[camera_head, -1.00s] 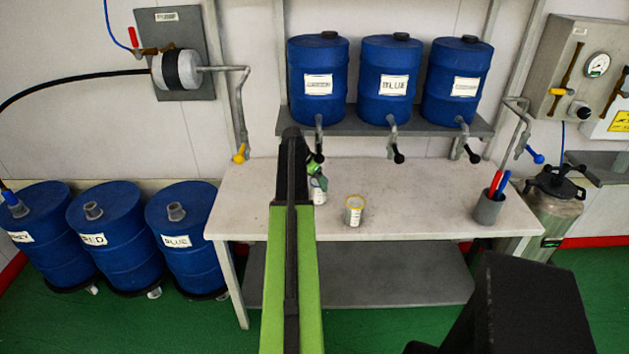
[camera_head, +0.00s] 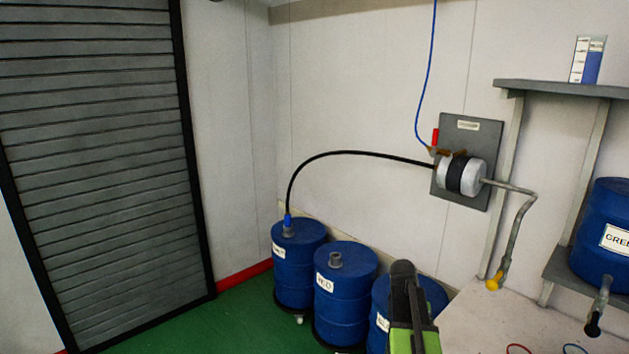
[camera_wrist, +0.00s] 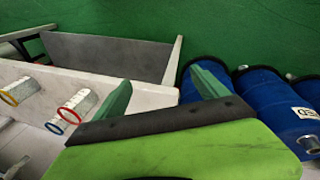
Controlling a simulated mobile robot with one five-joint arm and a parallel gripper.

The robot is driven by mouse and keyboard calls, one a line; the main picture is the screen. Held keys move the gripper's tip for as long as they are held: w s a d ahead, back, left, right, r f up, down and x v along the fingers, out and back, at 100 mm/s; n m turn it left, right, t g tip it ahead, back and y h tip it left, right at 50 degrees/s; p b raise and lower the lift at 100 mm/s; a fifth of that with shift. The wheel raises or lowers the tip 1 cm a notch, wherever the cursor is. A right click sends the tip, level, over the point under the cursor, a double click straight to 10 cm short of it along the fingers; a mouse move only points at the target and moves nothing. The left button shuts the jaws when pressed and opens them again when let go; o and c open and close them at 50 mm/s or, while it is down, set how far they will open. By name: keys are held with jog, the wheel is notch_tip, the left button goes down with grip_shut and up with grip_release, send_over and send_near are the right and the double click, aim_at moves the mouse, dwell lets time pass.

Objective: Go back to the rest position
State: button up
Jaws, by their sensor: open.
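My gripper (camera_wrist: 160,76) shows in the wrist view with its two green fingers wide apart. Nothing is between them. They are over the end of the bench (camera_wrist: 150,97), near the blue barrels (camera_wrist: 265,95). In the head view my arm rises at the lower middle in front of the right floor barrel, and my fingers are not visible there. In the wrist view a yellow-rimmed can (camera_wrist: 22,89) and a red-rimmed can (camera_wrist: 80,104) are left of my gripper, apart from it. A blue rim (camera_wrist: 54,128) shows beside the red one.
Blue barrels, one labelled RED (camera_head: 345,300), stand on the green floor beside the bench (camera_head: 480,320). A black hose runs to a wall pump (camera_head: 460,175) with a yellow-tipped spout pipe (camera_head: 515,235). A grey roller shutter (camera_head: 95,170) is at left. Green floor (camera_head: 235,315) is open before it.

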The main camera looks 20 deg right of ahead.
jog(key=w+a+f+n+t+y, duration=0.1)
jog(key=a+n, duration=0.9)
jog(key=a, duration=2.8)
jog(key=shift+w+a+f+y+b, duration=0.2)
jog(key=shift+w+f+y+b, duration=0.15)
jog(key=shift+y, duration=0.45)
